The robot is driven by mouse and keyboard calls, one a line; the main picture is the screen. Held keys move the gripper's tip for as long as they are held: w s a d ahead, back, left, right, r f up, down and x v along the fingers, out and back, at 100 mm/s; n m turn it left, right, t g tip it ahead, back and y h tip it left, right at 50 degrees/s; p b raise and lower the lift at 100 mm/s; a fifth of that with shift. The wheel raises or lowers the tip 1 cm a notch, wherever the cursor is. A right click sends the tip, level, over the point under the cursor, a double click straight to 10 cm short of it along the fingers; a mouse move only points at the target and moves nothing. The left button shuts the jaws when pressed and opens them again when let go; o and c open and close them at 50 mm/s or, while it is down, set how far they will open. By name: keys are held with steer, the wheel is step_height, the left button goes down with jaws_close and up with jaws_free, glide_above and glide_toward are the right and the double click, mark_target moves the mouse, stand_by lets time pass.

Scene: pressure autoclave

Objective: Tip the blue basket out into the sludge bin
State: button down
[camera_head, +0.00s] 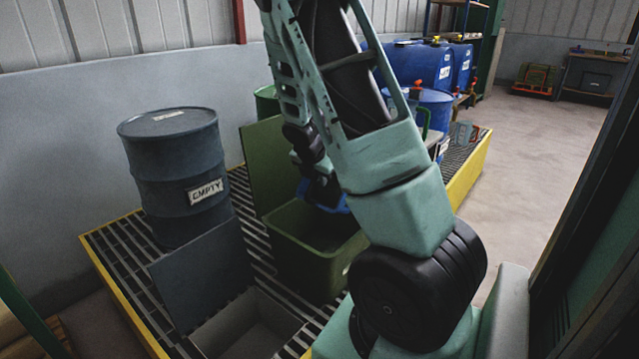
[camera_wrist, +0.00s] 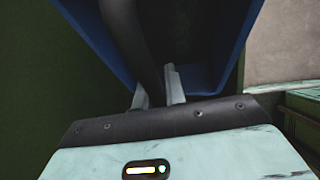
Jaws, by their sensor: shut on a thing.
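The blue basket (camera_wrist: 222,55) fills the top of the wrist view, its dark inside between blue walls. Its contents cannot be made out. My gripper (camera_wrist: 158,88) is shut on the basket's dark handle, which runs up between the two grey fingers. In the head view, a little of the basket (camera_head: 341,205) shows at the end of my arm, over the mouth of an open green bin (camera_head: 305,268). My arm hides most of the basket and part of the bin. No label shows on this bin, so I cannot tell whether it is the sludge bin.
The green bin's raised lid (camera_head: 262,165) stands behind it. A grey bin (camera_head: 245,325) with its lid (camera_head: 205,275) up is at the front. A dark drum (camera_head: 170,165) marked EMPTY stands left on the yellow-edged grating. Blue drums (camera_head: 425,65) stand behind; clear floor (camera_head: 530,150) lies right.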

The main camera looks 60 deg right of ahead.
mark_target(309, 199)
steer(key=shift+w+a+f+h+b, duration=0.1)
steer(key=shift+a+f+h+b, duration=0.9)
steer(key=shift+b, duration=4.55)
steer(key=b, duration=0.2)
steer(key=h+b, duration=0.1)
steer(key=b, duration=0.1)
steer(key=shift+a+f+h, duration=0.15)
steer(key=shift+f+h, duration=0.15)
steer(key=f+h+b, duration=0.1)
steer(key=b, duration=0.2)
steer(key=shift+a, duration=0.35)
steer(key=h+b, duration=0.1)
steer(key=b, duration=0.1)
steer(key=a+f+h+b, duration=0.1)
steer(key=b, duration=0.1)
steer(key=shift+w+a+f+n+h+b, duration=0.15)
steer(key=shift+n+h+b, duration=0.15)
steer(key=shift+n, duration=0.1)
steer(key=h+b, duration=0.1)
steer(key=b, duration=0.1)
steer(key=a+h+b, duration=0.1)
steer(key=h+b, duration=0.1)
steer(key=shift+a+f+b, duration=0.25)
steer(key=shift+f+b, duration=0.15)
steer(key=shift+a+h+b, duration=0.15)
steer(key=shift+h+b, duration=0.15)
steer(key=shift+b, duration=0.05)
steer(key=shift+r, duration=0.1)
